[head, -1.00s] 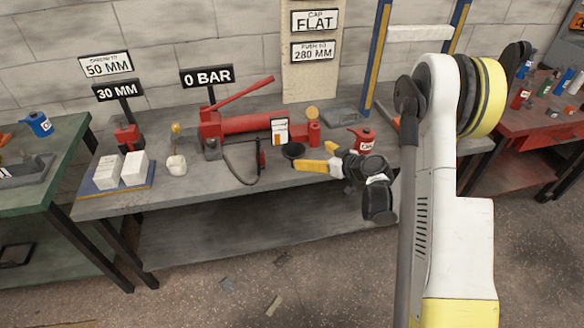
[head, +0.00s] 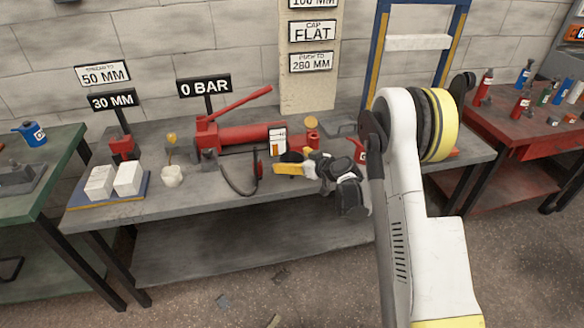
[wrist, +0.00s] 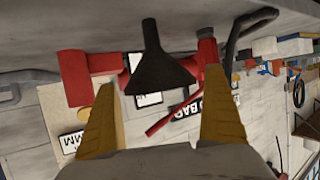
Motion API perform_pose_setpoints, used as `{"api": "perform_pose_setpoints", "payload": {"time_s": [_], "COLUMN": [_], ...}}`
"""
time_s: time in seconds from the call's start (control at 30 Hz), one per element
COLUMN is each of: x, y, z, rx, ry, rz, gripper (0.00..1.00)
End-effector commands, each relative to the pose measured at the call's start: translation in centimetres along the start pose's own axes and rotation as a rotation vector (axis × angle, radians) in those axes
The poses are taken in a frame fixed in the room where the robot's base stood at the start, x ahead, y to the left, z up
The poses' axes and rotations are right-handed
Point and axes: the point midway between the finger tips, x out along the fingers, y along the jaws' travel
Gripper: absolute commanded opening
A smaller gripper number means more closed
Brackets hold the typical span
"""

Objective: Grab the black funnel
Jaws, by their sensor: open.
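The black funnel (wrist: 160,62) shows in the wrist view, which is upside down, with its wide mouth toward my gripper and its narrow spout at the top of the picture. It appears between the two yellow fingers of my gripper (wrist: 158,84), with clear gaps on both sides. In the head view the funnel (head: 291,157) is a small dark shape on the grey bench, partly hidden behind my gripper (head: 284,169). My gripper is open and empty. I cannot tell how far its tips are from the funnel.
A red hydraulic pump (head: 240,135) with a raised handle and black hose stands on the grey bench (head: 215,185) behind and left. A red oil can (head: 359,150) is right of my gripper. White blocks (head: 128,177) and a white cup (head: 172,176) are at left.

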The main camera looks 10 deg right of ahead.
Motion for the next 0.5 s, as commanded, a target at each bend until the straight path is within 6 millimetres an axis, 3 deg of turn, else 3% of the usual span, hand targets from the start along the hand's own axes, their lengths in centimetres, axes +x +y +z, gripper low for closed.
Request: {"api": "perform_pose_setpoints", "payload": {"time_s": [0.07, 0.23, 0.27, 0.5], "x": [-0.04, -0.06, -0.06, -0.07], "y": [0.0, -0.01, 0.0, -0.01], "z": [-0.05, -0.04, -0.04, -0.04], "rx": [0.0, 0.0, 0.0, 0.0], "ry": [0.0, 0.0, 0.0, 0.0], "rz": [0.0, 0.0, 0.0, 0.0], "gripper": [1.0, 0.51, 0.46, 0.45]}}
